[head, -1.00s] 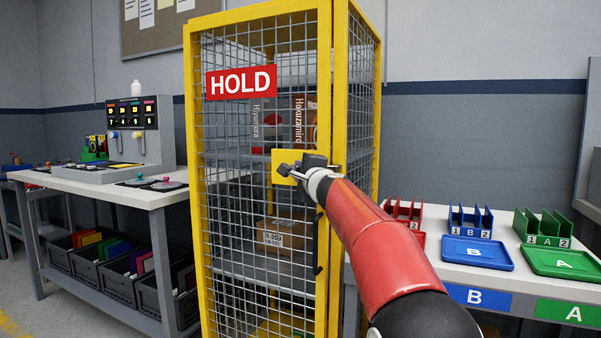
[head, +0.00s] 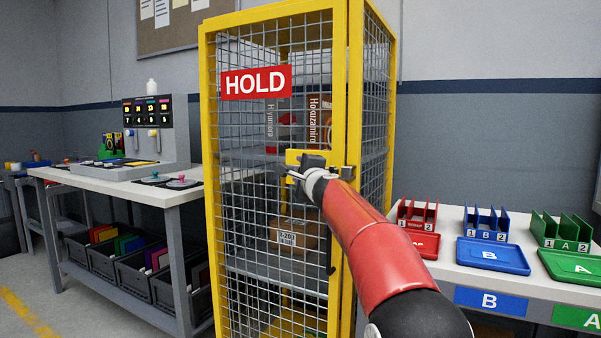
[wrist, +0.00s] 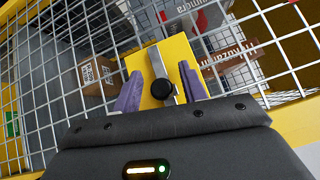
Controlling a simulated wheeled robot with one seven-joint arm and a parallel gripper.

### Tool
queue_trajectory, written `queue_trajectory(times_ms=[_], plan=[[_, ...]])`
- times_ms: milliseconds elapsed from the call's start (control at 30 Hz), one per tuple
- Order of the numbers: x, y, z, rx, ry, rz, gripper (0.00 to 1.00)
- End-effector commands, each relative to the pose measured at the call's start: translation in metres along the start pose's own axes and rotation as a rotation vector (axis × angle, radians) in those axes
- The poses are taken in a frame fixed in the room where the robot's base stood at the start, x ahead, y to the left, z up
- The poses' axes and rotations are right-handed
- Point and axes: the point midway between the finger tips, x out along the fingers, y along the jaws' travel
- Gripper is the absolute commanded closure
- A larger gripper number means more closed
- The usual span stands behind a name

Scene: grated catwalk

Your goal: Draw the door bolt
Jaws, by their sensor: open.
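The yellow mesh cage door (head: 211,190) is closed and bears a red HOLD sign (head: 256,83). The door bolt shows in the wrist view as a black round knob (wrist: 161,92) on a grey bar, mounted on a yellow plate (wrist: 182,56). The plate also shows in the head view (head: 294,157), partly hidden by my gripper (head: 297,174). In the wrist view my gripper (wrist: 160,88) is open, with one purple finger on each side of the knob. I cannot tell whether either finger touches it.
A dark door handle (head: 331,255) hangs below the bolt. Boxes stand on shelves inside the cage, including a brown carton (head: 290,238). A workbench (head: 120,185) is at left, and a table with coloured trays (head: 493,256) is at right.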

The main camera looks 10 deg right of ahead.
Motion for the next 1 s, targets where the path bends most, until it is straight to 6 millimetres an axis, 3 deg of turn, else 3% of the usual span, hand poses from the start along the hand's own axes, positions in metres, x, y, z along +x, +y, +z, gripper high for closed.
queue_trajectory(times_ms=[500,1000], plan=[[-0.07,0.003,0.0,-0.001,-0.001,0.0,0.58],[-0.084,0.001,0.006,-0.031,-0.013,0.012,0.58]])
